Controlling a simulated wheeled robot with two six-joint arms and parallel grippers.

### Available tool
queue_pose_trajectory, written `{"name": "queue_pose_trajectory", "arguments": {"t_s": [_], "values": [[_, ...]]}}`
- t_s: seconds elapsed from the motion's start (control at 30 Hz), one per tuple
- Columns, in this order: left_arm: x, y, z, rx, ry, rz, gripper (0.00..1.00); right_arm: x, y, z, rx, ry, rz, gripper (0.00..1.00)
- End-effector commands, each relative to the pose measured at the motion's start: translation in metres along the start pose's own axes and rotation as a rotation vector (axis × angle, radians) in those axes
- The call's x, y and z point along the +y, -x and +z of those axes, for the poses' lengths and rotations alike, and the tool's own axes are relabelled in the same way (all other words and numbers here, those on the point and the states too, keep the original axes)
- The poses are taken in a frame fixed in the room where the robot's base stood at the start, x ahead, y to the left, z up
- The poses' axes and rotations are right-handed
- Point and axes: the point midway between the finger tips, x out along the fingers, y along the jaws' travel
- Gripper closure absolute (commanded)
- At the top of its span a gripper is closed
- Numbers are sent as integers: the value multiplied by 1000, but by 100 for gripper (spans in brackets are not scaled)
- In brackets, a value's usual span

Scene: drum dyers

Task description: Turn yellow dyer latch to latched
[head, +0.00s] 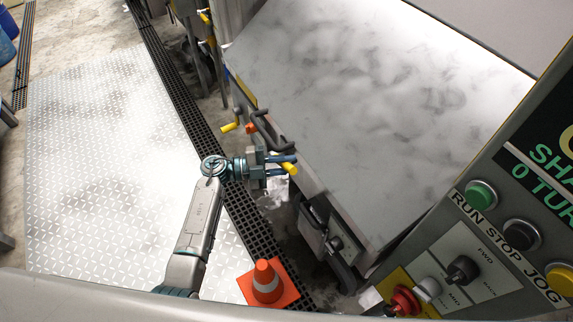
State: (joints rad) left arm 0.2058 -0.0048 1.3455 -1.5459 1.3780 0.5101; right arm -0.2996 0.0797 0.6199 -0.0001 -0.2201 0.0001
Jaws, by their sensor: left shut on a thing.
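My left gripper (281,165) reaches in from the lower left beside the front of a large metal dyer (350,95). Its fingers are shut on a yellow handle (291,169), whose end sticks out past the fingers. This appears to be the yellow dyer latch, but the gripper hides its base, so I cannot tell its exact angle. My right gripper is not in view.
Above the gripper are a dark curved handle (263,130), an orange knob (250,127) and another yellow-tipped lever (228,127). An orange cone (266,279) stands on the floor below. A control panel (475,245) fills the right. The patterned floor plate (90,150) at left is clear.

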Motion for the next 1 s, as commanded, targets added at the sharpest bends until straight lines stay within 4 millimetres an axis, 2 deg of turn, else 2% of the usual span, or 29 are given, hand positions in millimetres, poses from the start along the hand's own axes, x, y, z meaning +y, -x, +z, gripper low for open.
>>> {"name": "queue_pose_trajectory", "arguments": {"t_s": [0.17, 0.2, 0.3, 0.77, 0.87, 1.0], "values": [[0, 0, 0, -1, -3, 1, 100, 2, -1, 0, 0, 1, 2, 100], [0, 0, 0, -1, -3, 1, 75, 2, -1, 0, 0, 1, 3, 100], [1, 0, 0, -1, -4, 1, 57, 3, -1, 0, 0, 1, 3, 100], [4, -1, 1, -7, -36, 13, 57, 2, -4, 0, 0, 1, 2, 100], [12, -2, 3, -25, -116, 46, 57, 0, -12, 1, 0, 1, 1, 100], [32, -3, 10, -68, -321, 130, 57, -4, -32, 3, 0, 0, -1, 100]]}}
